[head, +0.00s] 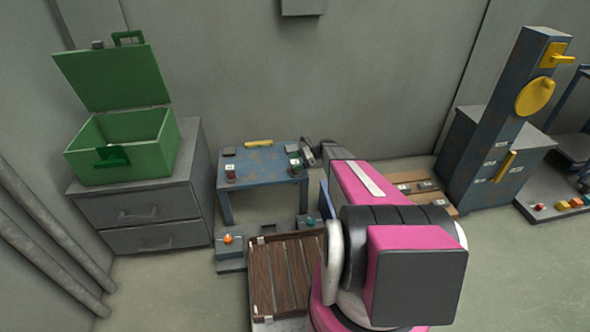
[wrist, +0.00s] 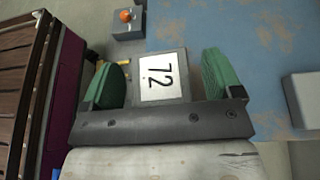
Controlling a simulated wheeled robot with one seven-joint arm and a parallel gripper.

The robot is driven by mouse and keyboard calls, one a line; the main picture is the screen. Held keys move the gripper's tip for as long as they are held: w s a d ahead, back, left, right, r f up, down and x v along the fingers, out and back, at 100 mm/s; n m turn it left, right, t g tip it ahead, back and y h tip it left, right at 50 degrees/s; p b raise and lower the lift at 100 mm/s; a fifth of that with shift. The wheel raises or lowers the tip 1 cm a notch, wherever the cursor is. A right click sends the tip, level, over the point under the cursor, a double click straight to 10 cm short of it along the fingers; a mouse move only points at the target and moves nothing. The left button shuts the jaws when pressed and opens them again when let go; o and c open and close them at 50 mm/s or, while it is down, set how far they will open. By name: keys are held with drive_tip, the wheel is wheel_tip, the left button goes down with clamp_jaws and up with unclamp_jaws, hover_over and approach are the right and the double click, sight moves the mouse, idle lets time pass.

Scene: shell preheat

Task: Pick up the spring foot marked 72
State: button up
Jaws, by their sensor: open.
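A white plate printed 72 (wrist: 160,77) shows in the wrist view on a dark grey block (wrist: 158,53). I take this block to be the spring foot marked 72, though its lower part is hidden. My gripper (wrist: 160,68) is open, with one green finger pad on each side of the plate. A gap shows between each pad and the plate, and I cannot tell how far the block is in depth. In the head view my pink and black arm blocks the view of the gripper, and I cannot make out the 72 mark there.
A worn blue table (head: 265,172) bears small marked pieces and a yellow bar (head: 258,143). A brown slatted pallet (head: 285,275) lies before it, beside a grey box with an orange knob (head: 228,240). A green open case (head: 125,145) stands on drawers at left.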

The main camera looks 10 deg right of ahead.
drive_tip(key=shift+a, duration=0.15)
drive_tip(key=c, duration=1.2)
